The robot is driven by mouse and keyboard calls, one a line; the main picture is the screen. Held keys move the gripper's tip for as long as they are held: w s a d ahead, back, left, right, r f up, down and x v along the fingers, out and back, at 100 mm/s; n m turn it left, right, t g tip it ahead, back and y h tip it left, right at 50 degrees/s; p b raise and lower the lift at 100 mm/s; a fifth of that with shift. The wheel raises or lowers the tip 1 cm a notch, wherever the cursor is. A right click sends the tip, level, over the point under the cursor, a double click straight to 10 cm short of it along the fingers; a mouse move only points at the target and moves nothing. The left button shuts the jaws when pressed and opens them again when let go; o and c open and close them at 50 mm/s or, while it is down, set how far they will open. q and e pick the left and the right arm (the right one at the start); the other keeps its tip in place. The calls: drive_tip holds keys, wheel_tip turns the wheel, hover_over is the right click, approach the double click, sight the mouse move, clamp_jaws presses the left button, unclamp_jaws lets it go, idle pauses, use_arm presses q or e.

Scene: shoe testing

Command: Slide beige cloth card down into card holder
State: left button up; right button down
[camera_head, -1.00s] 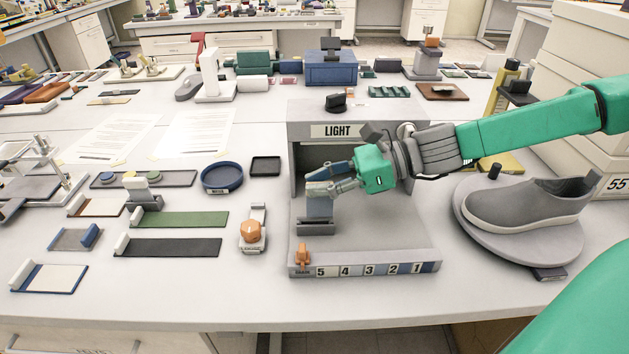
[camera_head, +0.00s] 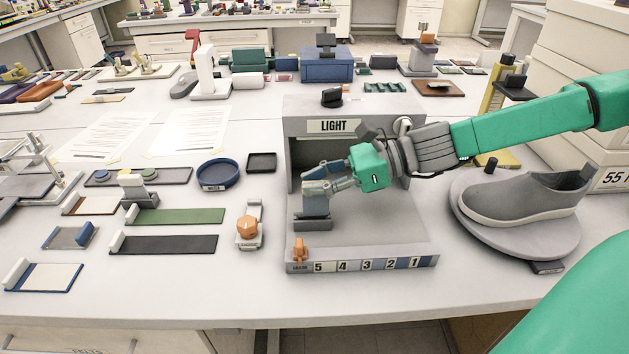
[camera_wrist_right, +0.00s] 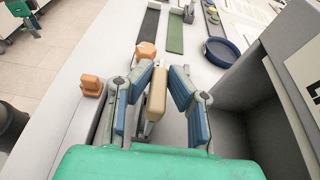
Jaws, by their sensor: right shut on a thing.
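My right gripper (camera_head: 311,187) reaches into the light box from the right and sits just above the grey card holder (camera_head: 313,223) at the box's left side. In the right wrist view its two blue-padded fingers (camera_wrist_right: 162,76) are shut on the beige cloth card (camera_wrist_right: 156,93), a narrow beige block seen from its edge between them. In the head view the fingers and holder hide the card. Whether the card's lower edge is inside the holder's slot cannot be told. My left gripper is not in view.
The grey light box (camera_head: 410,230), with a numbered front edge, surrounds my right gripper at the back and sides. An orange knob (camera_head: 299,250) stands at its front left corner. A grey shoe (camera_head: 525,194) rests on a round stand at right. Sample trays lie at left.

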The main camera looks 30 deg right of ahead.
drive_tip(key=shift+r, duration=0.1)
drive_tip(key=shift+a+r+p, duration=0.2)
drive_tip(key=shift+p, duration=0.2)
drive_tip(key=shift+d, duration=0.1)
idle(0.3)
drive_tip(key=shift+a+b, duration=0.3)
drive_tip(key=shift+a, duration=0.05)
idle(1.0)
drive_tip(key=shift+f+b, duration=1.05)
drive_tip(key=shift+f, duration=0.35)
drive_tip(key=c, duration=1.4)
unclamp_jaws()
drive_tip(key=shift+c, duration=0.2)
